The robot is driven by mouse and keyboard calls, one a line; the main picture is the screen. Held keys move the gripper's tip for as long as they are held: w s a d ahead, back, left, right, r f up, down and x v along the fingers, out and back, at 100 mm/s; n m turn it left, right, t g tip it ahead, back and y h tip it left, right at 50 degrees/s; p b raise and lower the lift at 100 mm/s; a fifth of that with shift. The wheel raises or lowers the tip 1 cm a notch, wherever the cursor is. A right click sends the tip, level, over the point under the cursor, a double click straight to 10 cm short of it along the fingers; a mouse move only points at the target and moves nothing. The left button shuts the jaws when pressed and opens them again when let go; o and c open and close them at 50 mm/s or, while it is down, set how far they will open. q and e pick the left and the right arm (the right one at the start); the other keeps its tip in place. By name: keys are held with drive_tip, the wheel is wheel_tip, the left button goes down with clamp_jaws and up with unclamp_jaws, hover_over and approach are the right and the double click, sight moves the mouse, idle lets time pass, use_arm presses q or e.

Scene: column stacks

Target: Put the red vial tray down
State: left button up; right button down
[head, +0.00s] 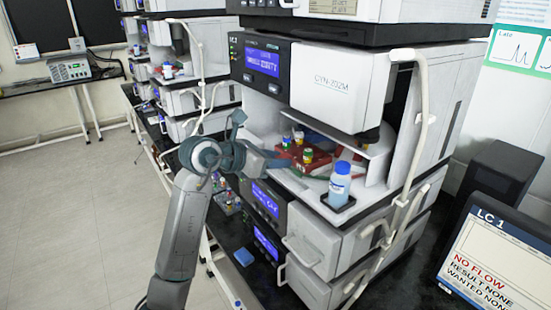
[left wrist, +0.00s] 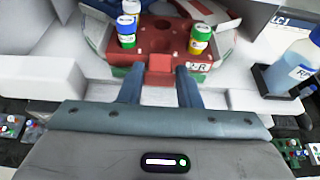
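The red vial tray (head: 296,163) sits inside the open bay of the LC instrument, apparently resting on its pale floor. In the head view my left gripper (head: 268,164) reaches in from the left. My right gripper is not in view.
A blue-capped bottle (head: 340,185) stands in a dark holder right of the tray. White tubing (head: 405,130) hangs along the instrument's right side. A monitor (head: 497,255) is at lower right. Small vials (head: 226,197) and a blue block (head: 243,257) lie on the black bench below.

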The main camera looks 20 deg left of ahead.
use_arm(q)
drive_tip(key=o, duration=0.4)
drive_tip(key=shift+c, duration=0.2)
drive_tip(key=shift+o, duration=0.2)
drive_tip(key=shift+r, duration=0.1)
drive_tip(key=b+v, duration=0.3)
drive_tip(key=v, duration=0.9)
drive_tip(key=shift+b, duration=0.4)
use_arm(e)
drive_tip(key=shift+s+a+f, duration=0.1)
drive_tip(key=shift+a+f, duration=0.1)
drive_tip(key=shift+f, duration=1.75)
